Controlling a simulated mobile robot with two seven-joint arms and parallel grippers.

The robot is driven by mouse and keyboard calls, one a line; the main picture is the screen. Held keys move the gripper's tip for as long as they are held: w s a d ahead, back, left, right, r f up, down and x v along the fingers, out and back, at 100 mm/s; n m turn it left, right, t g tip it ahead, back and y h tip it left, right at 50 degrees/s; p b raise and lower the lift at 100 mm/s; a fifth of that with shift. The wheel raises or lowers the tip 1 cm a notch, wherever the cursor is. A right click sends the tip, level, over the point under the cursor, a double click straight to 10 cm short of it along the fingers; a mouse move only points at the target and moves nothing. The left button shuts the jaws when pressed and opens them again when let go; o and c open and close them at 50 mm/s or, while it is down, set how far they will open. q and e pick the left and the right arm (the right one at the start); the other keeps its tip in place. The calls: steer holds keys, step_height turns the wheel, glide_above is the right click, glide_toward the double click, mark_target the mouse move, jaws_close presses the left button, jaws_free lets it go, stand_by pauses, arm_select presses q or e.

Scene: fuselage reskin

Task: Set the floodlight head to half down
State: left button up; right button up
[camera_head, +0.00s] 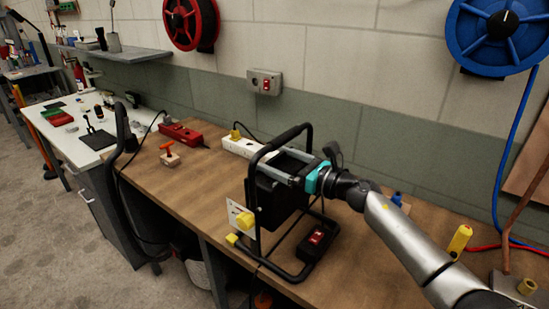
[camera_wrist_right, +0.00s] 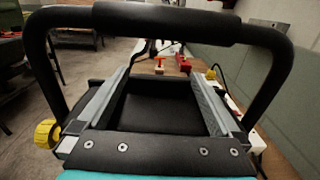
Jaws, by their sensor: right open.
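The floodlight stands on the wooden bench with a black tube frame (camera_head: 309,215). Its black floodlight head (camera_head: 282,208) sits inside the frame; its lamp face is hidden, so I cannot tell its tilt exactly. A yellow knob (camera_head: 245,219) is at its side beside a white plate; a yellow knob also shows in the right wrist view (camera_wrist_right: 46,133). My right gripper (camera_head: 272,168) is at the top of the head, under the frame's handle. Its jaws are open, with the two grey fingers (camera_wrist_right: 158,75) apart over the dark head. My left gripper is not in view.
The wall is close behind the bench. Bare bench top lies left of the frame.

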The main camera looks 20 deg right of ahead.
steer(key=shift+w+a, duration=0.3)
steer(key=shift+w, duration=0.05)
jaws_close()
stand_by(0.8)
